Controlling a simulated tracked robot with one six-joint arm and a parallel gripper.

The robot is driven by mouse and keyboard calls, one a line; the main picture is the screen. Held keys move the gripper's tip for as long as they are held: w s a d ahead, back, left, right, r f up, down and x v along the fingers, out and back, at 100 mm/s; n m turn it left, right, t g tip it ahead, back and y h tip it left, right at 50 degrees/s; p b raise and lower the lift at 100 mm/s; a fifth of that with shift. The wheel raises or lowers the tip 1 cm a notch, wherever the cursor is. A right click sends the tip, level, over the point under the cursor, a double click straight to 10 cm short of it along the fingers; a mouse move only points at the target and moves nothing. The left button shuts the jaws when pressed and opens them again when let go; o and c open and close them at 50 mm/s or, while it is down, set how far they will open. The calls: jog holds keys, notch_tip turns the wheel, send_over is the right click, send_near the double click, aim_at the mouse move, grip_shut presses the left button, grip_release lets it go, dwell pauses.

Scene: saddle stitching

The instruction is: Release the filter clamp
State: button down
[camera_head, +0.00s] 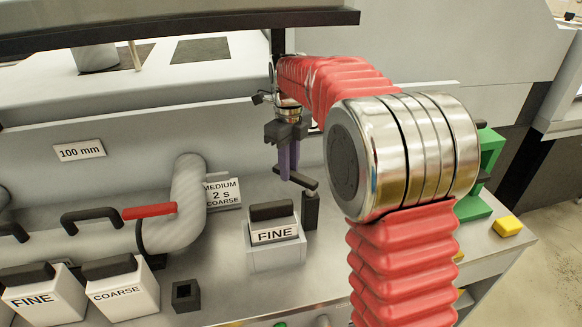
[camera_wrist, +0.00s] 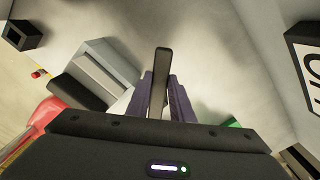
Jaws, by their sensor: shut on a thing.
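My gripper (camera_head: 289,172) points down with its purple fingers at a black clamp lever (camera_head: 303,181). The lever is a short dark bar that sits above a dark post (camera_head: 310,211). In the wrist view my gripper (camera_wrist: 163,92) has its two purple fingers on either side of the lever (camera_wrist: 160,65), shut on it. The lever's far end sticks out past the fingertips. A white block labelled FINE (camera_head: 275,236) with a black top stands just left of the post, on a grey stand.
White FINE (camera_head: 40,303) and COARSE (camera_head: 122,293) blocks stand at the lower left, beside a small black square holder (camera_head: 186,296). A grey pipe (camera_head: 188,200) with a red handle (camera_head: 149,211) is on the left. A green bracket (camera_head: 489,160) and yellow block (camera_head: 508,226) are at the right.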

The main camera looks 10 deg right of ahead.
jog(key=shift+w+r, duration=0.1)
jog(key=shift+w, duration=0.05)
jog(key=c, duration=1.8)
grip_release()
jog(key=shift+c, duration=0.2)
jog(key=shift+r, duration=3.65)
